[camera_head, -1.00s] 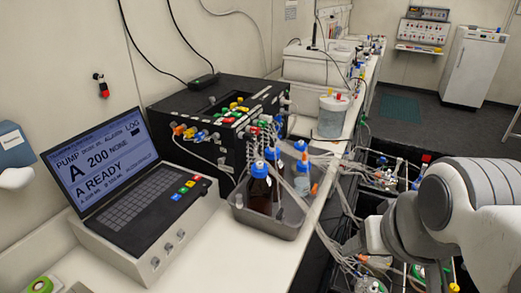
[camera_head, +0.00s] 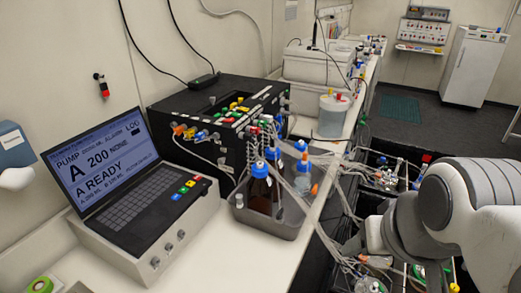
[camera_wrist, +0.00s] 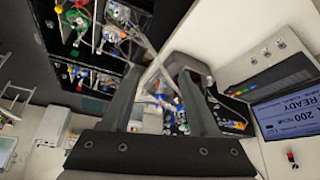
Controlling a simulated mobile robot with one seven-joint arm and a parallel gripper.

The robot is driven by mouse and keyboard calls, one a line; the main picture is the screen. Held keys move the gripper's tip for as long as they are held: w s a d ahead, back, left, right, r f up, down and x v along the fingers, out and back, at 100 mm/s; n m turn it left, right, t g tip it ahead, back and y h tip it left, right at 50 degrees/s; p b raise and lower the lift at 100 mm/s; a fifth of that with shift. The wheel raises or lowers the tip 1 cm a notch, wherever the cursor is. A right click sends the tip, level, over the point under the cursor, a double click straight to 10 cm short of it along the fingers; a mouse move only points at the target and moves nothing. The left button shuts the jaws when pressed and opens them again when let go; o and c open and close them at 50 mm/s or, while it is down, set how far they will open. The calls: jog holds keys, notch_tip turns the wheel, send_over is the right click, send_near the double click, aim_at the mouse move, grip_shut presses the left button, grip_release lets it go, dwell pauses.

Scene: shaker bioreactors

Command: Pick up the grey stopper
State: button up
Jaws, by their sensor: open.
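I cannot pick out the grey stopper for certain. A small pale piece (camera_head: 239,201) stands at the left end of the grey tray (camera_head: 262,225), but it is too small to identify. The tray holds brown bottles (camera_head: 261,190) with blue caps and a clear bottle (camera_head: 303,180). My gripper shows in the wrist view (camera_wrist: 158,75) with its two dark fingers apart and nothing visibly held between them. In the head view my arm is at the right, beyond the bench edge and apart from the tray.
A laptop-like pump console (camera_head: 130,200) fills the bench's left side. A black box with coloured connectors (camera_head: 215,120) stands behind the tray. Loose tubes run from the tray over the bench edge to equipment below (camera_head: 385,175). The front bench top (camera_head: 250,265) is clear.

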dwell(0.5)
jog(key=w+a+r+n+g, duration=0.1)
jog(key=w+a+r+n, duration=0.2)
jog(key=w, duration=0.5)
jog(key=n+g+y, duration=0.1)
jog(key=n+g, duration=0.3)
jog(key=n, duration=0.3)
send_over(240, 196)
jog(key=f, duration=2)
jog(key=shift+s+f, duration=0.3)
jog(key=shift+f, duration=0.05)
jog(key=shift+t, duration=0.3)
jog(key=shift+w+f+p, duration=0.15)
jog(key=shift+f+p, duration=0.1)
jog(key=shift+f, duration=1.25)
jog(key=shift+w+f+p, duration=0.15)
jog(key=shift+f+p, duration=0.1)
jog(key=shift+f, duration=1.2)
jog(key=shift+c, duration=0.4)
